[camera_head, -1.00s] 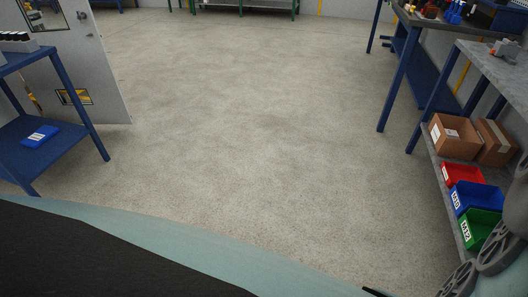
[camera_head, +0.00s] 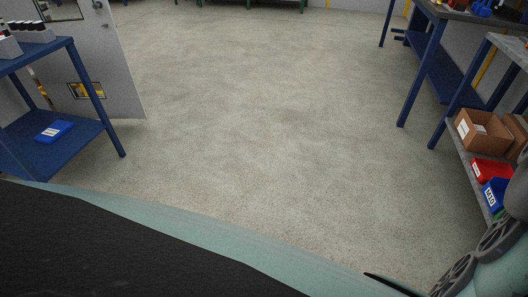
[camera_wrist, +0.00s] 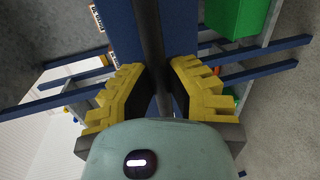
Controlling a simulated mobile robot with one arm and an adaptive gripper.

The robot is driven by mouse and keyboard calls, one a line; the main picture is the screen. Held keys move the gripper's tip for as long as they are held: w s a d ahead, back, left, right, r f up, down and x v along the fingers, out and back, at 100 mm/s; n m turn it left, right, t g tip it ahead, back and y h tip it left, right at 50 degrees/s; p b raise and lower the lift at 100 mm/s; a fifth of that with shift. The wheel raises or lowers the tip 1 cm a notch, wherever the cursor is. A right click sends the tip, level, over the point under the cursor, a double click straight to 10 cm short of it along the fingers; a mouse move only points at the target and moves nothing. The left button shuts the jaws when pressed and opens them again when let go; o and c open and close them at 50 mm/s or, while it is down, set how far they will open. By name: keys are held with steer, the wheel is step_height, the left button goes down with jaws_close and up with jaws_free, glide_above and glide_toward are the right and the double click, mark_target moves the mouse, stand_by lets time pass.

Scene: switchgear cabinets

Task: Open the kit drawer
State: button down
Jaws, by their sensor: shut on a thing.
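In the wrist view, my gripper (camera_wrist: 158,82) has its two yellow ridged fingers on either side of a long dark bar (camera_wrist: 151,35). It is shut on this bar, which looks like a drawer handle. A blue panel (camera_wrist: 122,32) lies behind the bar and seems to be the kit drawer's front. How far the drawer stands out cannot be told. In the head view neither the gripper nor the drawer shows.
In the wrist view, a green bin (camera_wrist: 236,18) and blue frame bars are close by. In the head view, a blue table (camera_head: 75,150) stands left and a shelf with cardboard boxes (camera_head: 483,130) and a red bin (camera_head: 490,170) right. The floor (camera_head: 270,120) between is clear.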

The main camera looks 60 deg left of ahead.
steer(key=c, duration=1)
jaws_free()
steer(key=shift+o, duration=0.2)
step_height(320, 180, up, 8)
steer(key=shift+d+f, duration=0.15)
steer(key=shift+f, duration=0.1)
steer(key=shift+r, duration=1.2)
